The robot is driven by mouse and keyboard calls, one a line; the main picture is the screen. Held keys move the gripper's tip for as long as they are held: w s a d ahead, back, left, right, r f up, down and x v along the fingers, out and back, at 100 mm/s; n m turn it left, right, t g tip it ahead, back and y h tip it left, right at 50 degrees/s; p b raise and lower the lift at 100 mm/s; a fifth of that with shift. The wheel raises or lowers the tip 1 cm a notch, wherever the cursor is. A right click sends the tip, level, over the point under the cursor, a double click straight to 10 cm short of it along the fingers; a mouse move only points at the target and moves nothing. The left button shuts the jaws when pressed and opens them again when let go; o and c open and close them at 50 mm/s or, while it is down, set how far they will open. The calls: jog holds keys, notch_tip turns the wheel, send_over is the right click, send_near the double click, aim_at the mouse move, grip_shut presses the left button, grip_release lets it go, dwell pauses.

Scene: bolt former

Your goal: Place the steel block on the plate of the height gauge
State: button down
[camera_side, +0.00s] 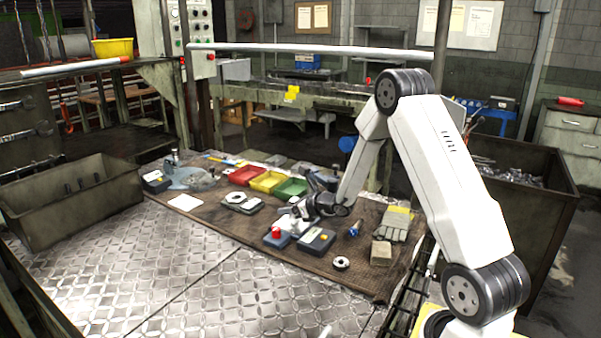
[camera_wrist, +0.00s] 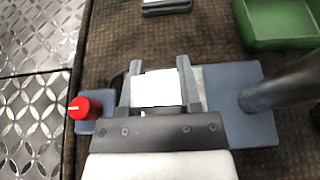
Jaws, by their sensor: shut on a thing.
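My gripper (camera_wrist: 158,82) is shut on the steel block (camera_wrist: 158,90), which shows as a bright white rectangle between the two fingers. The height gauge (camera_wrist: 235,88) lies under and beside the fingers in the wrist view, with a blue-grey base, a dark column at right and a red knob (camera_wrist: 78,107) at left. The block is over the middle of the gauge; I cannot tell whether it touches the plate, which the gripper partly hides. In the side view my gripper (camera_side: 300,213) is low over the bench, just behind the red knob (camera_side: 276,232).
Red (camera_side: 245,175), yellow and green trays (camera_side: 291,187) stand behind. Gloves (camera_side: 396,222), a small box (camera_side: 381,252) and a ring (camera_side: 341,263) lie to the right. The front-left metal surface is clear.

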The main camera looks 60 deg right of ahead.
jog(key=shift+f, duration=0.15)
jog(key=shift+c, duration=1.4)
grip_release()
jog(key=shift+s+r, duration=0.1)
jog(key=shift+r, duration=0.1)
jog(key=v, duration=1.1)
jog(key=shift+s+r, duration=0.1)
jog(key=shift+s, duration=0.3)
